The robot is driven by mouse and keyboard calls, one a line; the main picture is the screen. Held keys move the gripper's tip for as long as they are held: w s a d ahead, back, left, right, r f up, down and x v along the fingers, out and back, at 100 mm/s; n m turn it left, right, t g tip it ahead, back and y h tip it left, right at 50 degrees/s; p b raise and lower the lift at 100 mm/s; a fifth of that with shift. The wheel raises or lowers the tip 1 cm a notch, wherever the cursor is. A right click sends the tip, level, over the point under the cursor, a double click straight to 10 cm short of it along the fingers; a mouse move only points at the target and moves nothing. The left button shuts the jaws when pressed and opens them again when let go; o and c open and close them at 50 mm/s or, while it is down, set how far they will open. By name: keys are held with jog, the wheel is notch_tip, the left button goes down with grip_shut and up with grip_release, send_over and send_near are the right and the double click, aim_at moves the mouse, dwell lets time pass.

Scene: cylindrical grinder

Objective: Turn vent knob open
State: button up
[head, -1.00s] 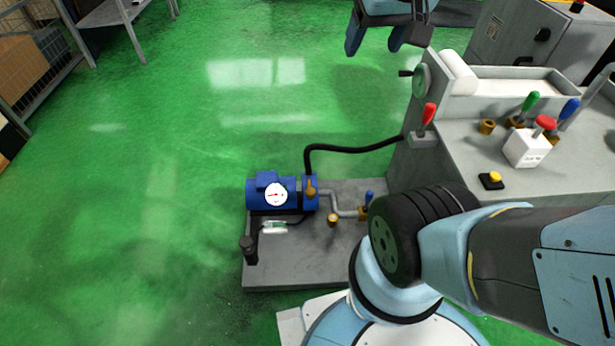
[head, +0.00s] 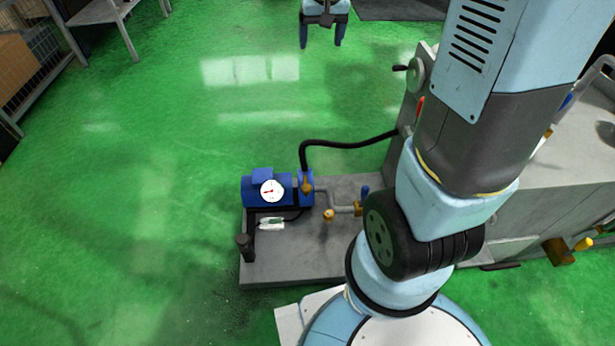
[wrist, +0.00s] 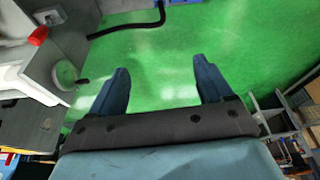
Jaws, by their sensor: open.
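A blue pump (head: 270,188) with a round white gauge (head: 272,191) sits on a grey base plate (head: 290,263) on the floor. Its pipework carries a brass fitting (head: 306,186), a small round brass knob (head: 328,214) and a blue-handled valve (head: 364,196). I cannot tell which of these is the vent knob. My gripper (head: 321,44) is open and empty at the top of the head view, far beyond the pump. In the wrist view my gripper (wrist: 160,68) has its two blue fingers spread over green floor.
A black hose (head: 345,149) arches from the pump to the grey grinder (head: 550,205) at right, partly hidden by my arm. The grinder's handwheel (head: 416,74) faces the floor side. A shelf rack (head: 35,70) stands far left. The floor left of the pump is clear.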

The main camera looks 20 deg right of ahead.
jog(key=w+f+g, duration=0.1)
jog(key=w+f, duration=0.8)
jog(key=f, duration=0.4)
jog(key=m+g, duration=0.2)
jog(key=g, duration=0.1)
send_over(307, 187)
notch_tip(307, 187, down, 46)
notch_tip(307, 187, down, 14)
jog(key=shift+a+f, duration=0.1)
jog(key=shift+f, duration=0.1)
jog(key=shift+c, duration=0.5)
jog(key=c, duration=0.9)
